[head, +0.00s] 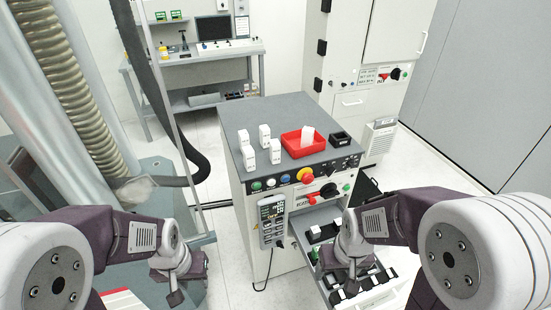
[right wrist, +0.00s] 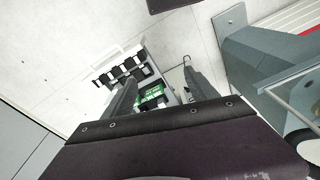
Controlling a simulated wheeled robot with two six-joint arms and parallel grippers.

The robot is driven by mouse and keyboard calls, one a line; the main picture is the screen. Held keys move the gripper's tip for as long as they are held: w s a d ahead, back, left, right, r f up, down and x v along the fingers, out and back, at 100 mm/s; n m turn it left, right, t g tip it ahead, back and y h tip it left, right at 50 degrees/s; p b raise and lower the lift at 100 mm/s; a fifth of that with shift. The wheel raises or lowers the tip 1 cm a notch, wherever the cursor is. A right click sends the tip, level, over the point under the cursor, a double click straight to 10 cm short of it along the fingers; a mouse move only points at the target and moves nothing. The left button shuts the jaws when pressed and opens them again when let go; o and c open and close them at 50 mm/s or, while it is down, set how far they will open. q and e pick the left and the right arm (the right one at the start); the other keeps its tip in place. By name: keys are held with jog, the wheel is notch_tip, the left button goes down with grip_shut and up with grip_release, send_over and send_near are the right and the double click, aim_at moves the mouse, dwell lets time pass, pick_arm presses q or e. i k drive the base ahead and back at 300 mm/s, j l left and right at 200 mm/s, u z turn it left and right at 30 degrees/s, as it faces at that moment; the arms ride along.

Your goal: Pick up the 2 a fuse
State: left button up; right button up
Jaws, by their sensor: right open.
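No label for 2 A is readable on any part, so I cannot tell which is the fuse. The open drawer (head: 318,218) of the grey cabinet holds black holders with small white parts (head: 316,231). In the right wrist view a row of black and white parts (right wrist: 122,68) and a green part (right wrist: 152,97) show in the drawer. My right gripper (head: 353,272) is over the drawer; in its wrist view its fingers (right wrist: 160,92) are apart with the green part seen between them. My left gripper (head: 176,297) hangs at the lower left, away from the drawer; its jaws are unclear.
On the cabinet top (head: 240,115) stand several white blocks (head: 276,155), a red tray (head: 303,142) with a white piece, and a black box (head: 341,139). A handheld controller (head: 271,222) hangs on the cabinet front. A workbench (head: 190,58) stands behind.

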aim_at(264, 132)
jog(key=i+l+u, duration=0.15)
jog(key=i+u, duration=0.3)
jog(key=i, duration=0.4)
